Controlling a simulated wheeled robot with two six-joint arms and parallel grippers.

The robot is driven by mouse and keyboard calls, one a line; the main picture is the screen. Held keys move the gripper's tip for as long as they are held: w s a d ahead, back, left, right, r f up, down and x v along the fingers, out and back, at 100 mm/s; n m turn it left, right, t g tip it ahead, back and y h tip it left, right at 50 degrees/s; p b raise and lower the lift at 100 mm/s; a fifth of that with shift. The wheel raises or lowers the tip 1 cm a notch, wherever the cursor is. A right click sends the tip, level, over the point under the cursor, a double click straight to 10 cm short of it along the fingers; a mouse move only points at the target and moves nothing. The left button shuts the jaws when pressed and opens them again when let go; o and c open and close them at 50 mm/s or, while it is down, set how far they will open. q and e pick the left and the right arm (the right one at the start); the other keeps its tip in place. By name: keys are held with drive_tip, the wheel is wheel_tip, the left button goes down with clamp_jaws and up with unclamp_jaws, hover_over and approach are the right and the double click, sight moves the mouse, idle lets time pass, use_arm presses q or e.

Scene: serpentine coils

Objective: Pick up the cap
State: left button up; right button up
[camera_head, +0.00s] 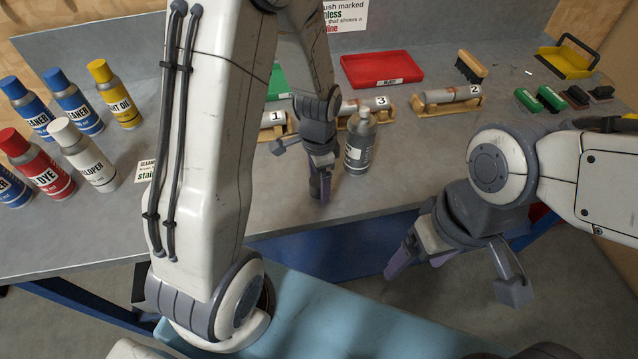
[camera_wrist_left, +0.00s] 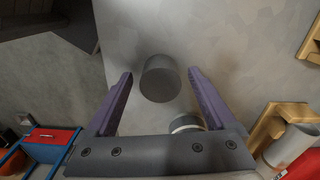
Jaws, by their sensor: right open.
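The cap looks like a dark grey short cylinder in the left wrist view (camera_wrist_left: 160,80). It is between the two purple fingers of my left gripper (camera_wrist_left: 160,82), with a gap on each side. I cannot make it out in the head view, where my left gripper (camera_head: 320,192) covers that area. My left gripper is open and points down close to the bench top. A grey bottle (camera_head: 359,150) stands upright just right of it; part of it shows behind the palm in the left wrist view (camera_wrist_left: 187,122). My right gripper (camera_head: 412,262) is open and empty, off the bench's front edge.
The grey bench (camera_head: 240,205) has several spray cans at left, including a white one (camera_head: 82,155). Wooden holders with numbered cylinders (camera_head: 447,95) and a red tray (camera_head: 382,70) are behind. A yellow dustpan (camera_head: 565,62) and brushes are at back right. Bench right of the bottle is clear.

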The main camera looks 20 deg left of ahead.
use_arm(q)
drive_tip(key=c, duration=1.2)
drive_tip(key=shift+r, duration=0.15)
clamp_jaws()
